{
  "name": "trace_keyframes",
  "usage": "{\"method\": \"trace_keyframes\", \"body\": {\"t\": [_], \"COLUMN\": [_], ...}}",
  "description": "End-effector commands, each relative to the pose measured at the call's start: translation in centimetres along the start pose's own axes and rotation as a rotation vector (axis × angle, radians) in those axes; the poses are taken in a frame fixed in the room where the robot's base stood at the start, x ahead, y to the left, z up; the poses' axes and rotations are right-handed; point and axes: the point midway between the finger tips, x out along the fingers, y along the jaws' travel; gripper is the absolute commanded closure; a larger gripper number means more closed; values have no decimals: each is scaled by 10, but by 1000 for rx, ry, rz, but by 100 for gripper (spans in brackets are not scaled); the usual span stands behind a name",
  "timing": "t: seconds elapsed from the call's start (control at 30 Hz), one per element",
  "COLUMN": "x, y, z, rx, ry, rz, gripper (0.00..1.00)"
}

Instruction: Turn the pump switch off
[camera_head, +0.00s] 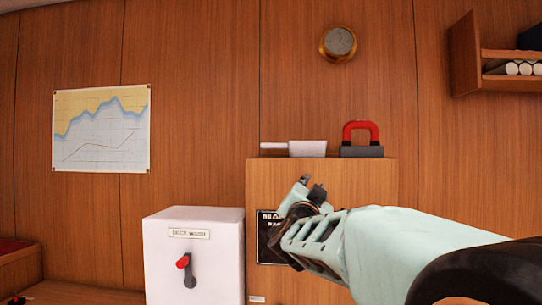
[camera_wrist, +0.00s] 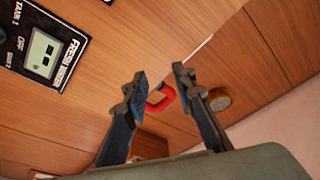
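A black panel (camera_head: 264,252) with white lettering is on the front of the wooden cabinet (camera_head: 350,174). My gripper (camera_head: 311,186) hides much of it, and I see no switch on its visible part. A white box (camera_head: 192,222) labelled "DECK WASH" stands at left, with a dark lever switch (camera_head: 189,272) whose red tip points up-left. In the wrist view, my gripper (camera_wrist: 160,74) is open, its fingers apart with nothing held. Another black panel (camera_wrist: 42,45) at top left there reads "FRESH WATER", "OFF" and "TANK 1", with a pale display.
A red-handled block (camera_head: 361,140) and a white piece (camera_head: 307,148) lie on the cabinet top. The red handle (camera_wrist: 162,97) shows beyond my fingertips in the wrist view. A round brass fitting (camera_head: 338,43), a chart (camera_head: 101,128) and a shelf with rolls (camera_head: 500,60) are on the wall.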

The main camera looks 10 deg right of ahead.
Motion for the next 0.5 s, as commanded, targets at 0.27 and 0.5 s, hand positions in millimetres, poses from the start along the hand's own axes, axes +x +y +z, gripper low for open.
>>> {"method": "trace_keyframes", "body": {"t": [0.27, 0.5], "x": [14, 19], "y": [-9, -10], "z": [-52, -76], "rx": [-38, -61], "ry": [58, 86], "rz": [-1, 3], "gripper": [75, 75]}}
